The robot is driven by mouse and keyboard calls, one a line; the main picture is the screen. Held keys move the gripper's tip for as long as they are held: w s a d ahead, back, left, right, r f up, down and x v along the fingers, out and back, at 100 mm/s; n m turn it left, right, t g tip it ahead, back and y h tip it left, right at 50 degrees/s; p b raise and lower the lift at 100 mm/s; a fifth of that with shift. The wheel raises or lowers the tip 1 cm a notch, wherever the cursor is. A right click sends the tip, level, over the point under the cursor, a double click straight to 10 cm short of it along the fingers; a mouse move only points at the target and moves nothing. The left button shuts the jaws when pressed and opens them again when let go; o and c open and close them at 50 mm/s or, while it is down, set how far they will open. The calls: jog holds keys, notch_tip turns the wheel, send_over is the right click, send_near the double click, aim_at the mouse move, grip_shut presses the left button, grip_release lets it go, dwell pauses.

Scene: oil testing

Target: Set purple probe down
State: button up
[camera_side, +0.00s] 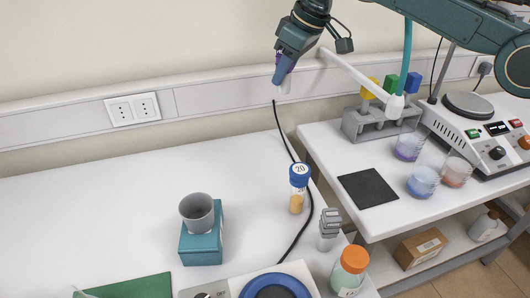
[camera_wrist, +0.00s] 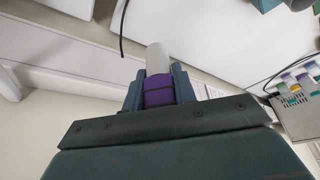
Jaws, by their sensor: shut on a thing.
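My gripper (camera_side: 281,76) is raised in front of the back wall, above the gap between the two tables. It is shut on the purple probe (camera_wrist: 158,91). In the wrist view the purple grip sits between both fingers (camera_wrist: 160,85), and its pale shaft (camera_wrist: 156,57) sticks out beyond them. In the side view the fingers hide most of the probe; a bit of purple (camera_side: 285,66) shows. A grey rack (camera_side: 366,126) on the right table holds yellow, green and blue probes.
Beakers with purple (camera_side: 408,146), blue (camera_side: 422,182) and orange (camera_side: 456,171) liquid stand right of a black mat (camera_side: 368,188), near a hotplate (camera_side: 470,104). A vial with a blue cap (camera_side: 299,176) stands on the left table.

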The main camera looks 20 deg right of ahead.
jog(key=shift+f, duration=9.9)
jog(key=shift+f, duration=0.15)
jog(key=o, duration=1)
jog(key=shift+o, duration=0.2)
jog(key=v, duration=1.2)
jog(key=shift+r, duration=0.2)
